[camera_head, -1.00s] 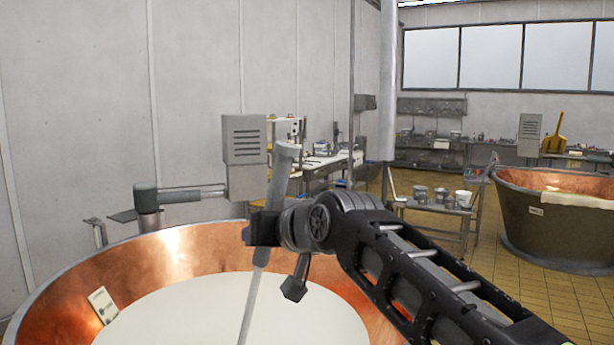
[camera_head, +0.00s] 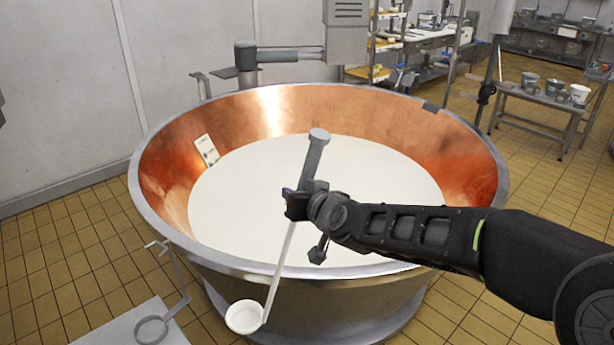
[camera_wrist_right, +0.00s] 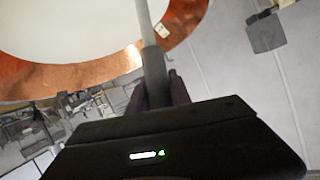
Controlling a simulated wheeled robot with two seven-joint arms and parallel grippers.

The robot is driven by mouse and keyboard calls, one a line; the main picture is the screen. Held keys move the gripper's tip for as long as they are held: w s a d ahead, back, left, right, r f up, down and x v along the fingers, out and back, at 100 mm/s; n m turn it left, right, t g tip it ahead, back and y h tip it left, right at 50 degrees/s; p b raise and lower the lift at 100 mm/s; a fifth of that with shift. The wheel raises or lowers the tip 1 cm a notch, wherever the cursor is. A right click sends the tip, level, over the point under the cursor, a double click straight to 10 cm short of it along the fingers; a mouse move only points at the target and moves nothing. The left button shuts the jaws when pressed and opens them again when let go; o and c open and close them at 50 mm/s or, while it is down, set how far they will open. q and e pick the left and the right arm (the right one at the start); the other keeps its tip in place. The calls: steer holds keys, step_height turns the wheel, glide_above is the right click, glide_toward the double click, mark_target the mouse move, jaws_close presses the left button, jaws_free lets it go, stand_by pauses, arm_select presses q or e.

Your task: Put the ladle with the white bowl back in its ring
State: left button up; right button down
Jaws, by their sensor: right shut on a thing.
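The ladle has a long grey handle (camera_head: 282,262) and a white bowl (camera_head: 244,317) at its lower end. In the head view my right gripper (camera_head: 300,201) is shut on the handle below its thick top. The ladle hangs tilted, its bowl low in front of the copper vat's near wall. A grey ring (camera_head: 152,329) shows at the lower left, to the left of the bowl and apart from it. In the right wrist view the handle (camera_wrist_right: 153,62) runs up between the fingers of my right gripper (camera_wrist_right: 158,95). My left gripper is not in view.
The copper vat (camera_head: 165,165) holds white liquid (camera_head: 375,185). A hooked bracket (camera_head: 172,262) rises near the vat's left front, by a pale flat surface (camera_head: 112,325). A bench with pails (camera_head: 545,105) stands at the back right. Tiled floor (camera_head: 60,225) is clear at left.

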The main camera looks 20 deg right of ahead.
mark_target(282, 257)
steer(key=a+f, duration=0.1)
steer(key=f, duration=0.4)
steer(key=s+a+f+b, duration=0.1)
steer(key=a+f, duration=0.1)
steer(key=f, duration=0.2)
steer(key=s+a+f, duration=0.1)
steer(key=a+f, duration=0.1)
steer(key=f, duration=0.3)
steer(key=shift+f, duration=0.35)
steer(key=shift+s+f, duration=0.1)
steer(key=shift+f, duration=0.1)
